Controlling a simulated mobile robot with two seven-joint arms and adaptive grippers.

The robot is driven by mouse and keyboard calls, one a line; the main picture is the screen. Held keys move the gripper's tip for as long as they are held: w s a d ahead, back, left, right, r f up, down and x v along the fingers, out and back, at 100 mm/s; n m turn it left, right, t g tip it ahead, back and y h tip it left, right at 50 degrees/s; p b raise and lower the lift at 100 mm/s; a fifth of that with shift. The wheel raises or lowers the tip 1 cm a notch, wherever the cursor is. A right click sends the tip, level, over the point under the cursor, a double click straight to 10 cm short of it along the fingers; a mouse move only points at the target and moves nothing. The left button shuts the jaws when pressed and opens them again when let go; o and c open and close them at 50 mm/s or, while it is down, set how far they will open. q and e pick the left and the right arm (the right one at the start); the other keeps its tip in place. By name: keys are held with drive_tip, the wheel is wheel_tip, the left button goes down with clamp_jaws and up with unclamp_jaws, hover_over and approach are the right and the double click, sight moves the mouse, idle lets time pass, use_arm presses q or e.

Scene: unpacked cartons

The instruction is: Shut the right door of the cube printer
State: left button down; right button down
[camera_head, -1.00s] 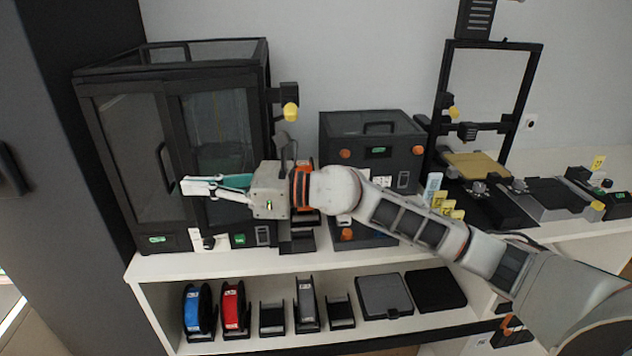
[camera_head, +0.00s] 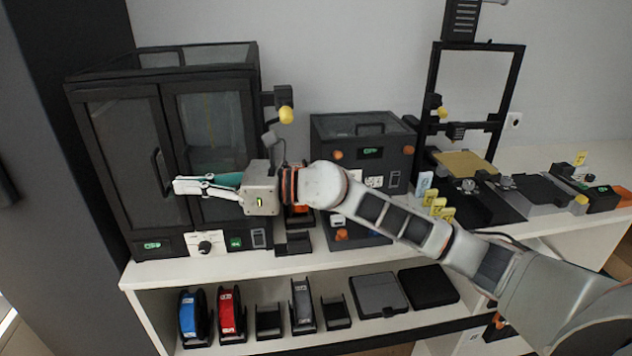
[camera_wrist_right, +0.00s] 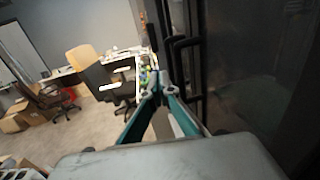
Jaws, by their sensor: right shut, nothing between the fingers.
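The cube printer is the tall black enclosure (camera_head: 160,75) with two glazed front doors, at the left of the head view. Its left door (camera_head: 125,150) carries a dark handle (camera_head: 158,172). Its right door (camera_head: 212,125) looks about in line with the left one; I cannot tell whether a small gap remains. My right gripper (camera_head: 177,186) is shut and empty, in front of the doors near their meeting edges. It hides part of the right door. In the wrist view its teal fingers (camera_wrist_right: 159,88) meet beside a dark handle (camera_wrist_right: 176,62). My left gripper is out of view.
A smaller black printer (camera_head: 365,125) stands to the right, then an open-frame printer (camera_head: 432,100). Filament spools, including a red one (camera_head: 232,312), sit on the shelf below. A dark cabinet (camera_head: 50,220) is close at the left. The wrist view shows office chairs (camera_wrist_right: 95,72) beyond.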

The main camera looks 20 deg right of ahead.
drive_tip(key=v, duration=1.2)
drive_tip(key=s+d+f+m+t+h, duration=0.2)
drive_tip(key=f+m+t+h, duration=0.25)
drive_tip(key=f+m, duration=0.85)
drive_tip(key=s+d+f+m+t+h, duration=0.1)
drive_tip(key=d+f+m+t+h, duration=0.3)
drive_tip(key=f+m, duration=0.95)
drive_tip(key=s+d+f+m+g+h, duration=0.2)
drive_tip(key=s+f+m+g+h, duration=0.3)
drive_tip(key=s+f+m, duration=1.3)
wheel_tip(320, 180, down, 3)
drive_tip(key=shift+s+r, duration=0.15)
drive_tip(key=shift+s, duration=0.3)
drive_tip(key=shift+d, duration=0.1)
